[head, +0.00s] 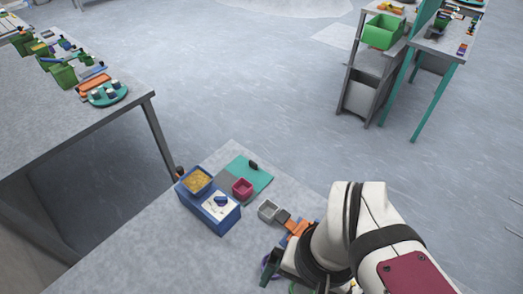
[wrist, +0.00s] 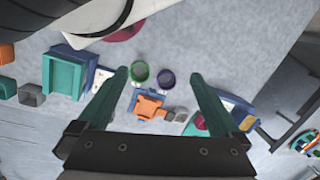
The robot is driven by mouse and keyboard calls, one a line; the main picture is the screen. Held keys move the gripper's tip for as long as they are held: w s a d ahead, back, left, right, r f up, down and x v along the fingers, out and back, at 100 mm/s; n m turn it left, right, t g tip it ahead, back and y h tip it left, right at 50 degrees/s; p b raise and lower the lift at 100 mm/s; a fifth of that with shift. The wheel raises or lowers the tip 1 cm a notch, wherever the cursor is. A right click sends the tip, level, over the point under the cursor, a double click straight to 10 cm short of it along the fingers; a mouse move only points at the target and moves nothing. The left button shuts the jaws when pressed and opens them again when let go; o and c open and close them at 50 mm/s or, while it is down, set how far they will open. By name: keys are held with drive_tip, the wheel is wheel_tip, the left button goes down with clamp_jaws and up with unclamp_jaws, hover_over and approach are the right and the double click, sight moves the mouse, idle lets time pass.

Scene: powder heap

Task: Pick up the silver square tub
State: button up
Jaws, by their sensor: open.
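The silver square tub (head: 268,210) stands on the near table in the head view, right of the teal mat and just left of a small grey piece beside an orange object. In the wrist view the tub (wrist: 181,114) looks small, toward the right finger and beyond the jaws. My gripper (wrist: 158,75) is open, its two green fingers spread wide with nothing between them at the tips. It hangs above the table, apart from the tub. In the head view my arm hides most of the gripper and the table's right part.
A blue tray (head: 222,214) with yellow powder stands left of the tub. A magenta tub (head: 242,187) sits on the teal mat (head: 260,180). The orange object (wrist: 148,105), green and purple round cups (wrist: 167,81), a green bin (wrist: 64,75) and another grey tub (wrist: 32,95) crowd the table.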

drive_tip(key=shift+c, duration=0.4)
drive_tip(key=n+h, duration=0.2)
drive_tip(key=n, duration=1.3)
hover_over(268, 214)
wheel_tip(268, 214, down, 6)
wheel_tip(268, 214, down, 15)
drive_tip(key=shift+f, duration=0.15)
drive_tip(key=c, duration=1.4)
